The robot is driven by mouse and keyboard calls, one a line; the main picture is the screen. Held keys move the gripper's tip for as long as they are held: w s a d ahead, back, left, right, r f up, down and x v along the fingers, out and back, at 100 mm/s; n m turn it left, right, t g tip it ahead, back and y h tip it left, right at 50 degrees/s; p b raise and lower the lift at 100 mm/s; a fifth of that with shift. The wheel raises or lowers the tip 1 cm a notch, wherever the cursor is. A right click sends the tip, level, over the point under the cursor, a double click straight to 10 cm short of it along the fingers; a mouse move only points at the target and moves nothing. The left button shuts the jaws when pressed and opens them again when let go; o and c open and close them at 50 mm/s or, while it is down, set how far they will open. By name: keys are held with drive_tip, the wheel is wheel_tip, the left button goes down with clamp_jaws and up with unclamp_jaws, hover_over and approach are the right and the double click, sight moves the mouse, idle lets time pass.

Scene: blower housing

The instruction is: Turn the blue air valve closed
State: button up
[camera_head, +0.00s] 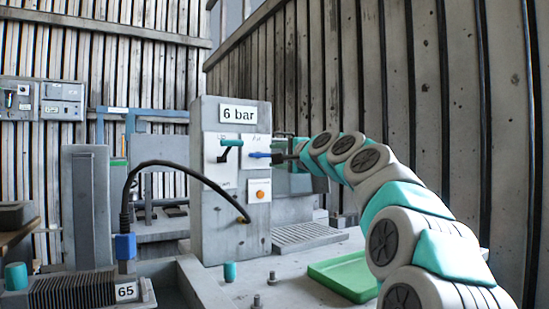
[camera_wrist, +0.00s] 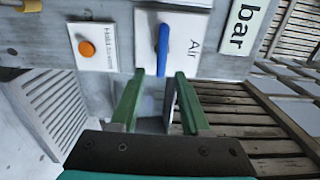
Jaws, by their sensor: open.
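The blue air valve handle (camera_head: 260,155) lies level on a white plate (camera_head: 256,145) on the front of a grey housing (camera_head: 228,235). In the wrist view the handle (camera_wrist: 162,48) runs up and down the picture, on the plate marked "Air" (camera_wrist: 195,44). My gripper (camera_wrist: 158,76) is open, with one green finger on each side of the line of the handle. The handle's near end appears between the fingertips; I cannot tell whether they touch it. In the head view my gripper (camera_head: 282,153) is just right of the handle.
A teal lever (camera_head: 231,143) stands on the plate to the left. An orange button (camera_head: 260,195) is below the blue handle. A black cable (camera_head: 185,164) loops from the housing to a blue plug (camera_head: 125,246). A green tray (camera_head: 343,274) lies at the lower right.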

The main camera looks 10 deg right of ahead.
drive_tip(key=v, duration=0.6)
drive_tip(key=shift+s+b, duration=0.25)
drive_tip(key=shift+b, duration=0.2)
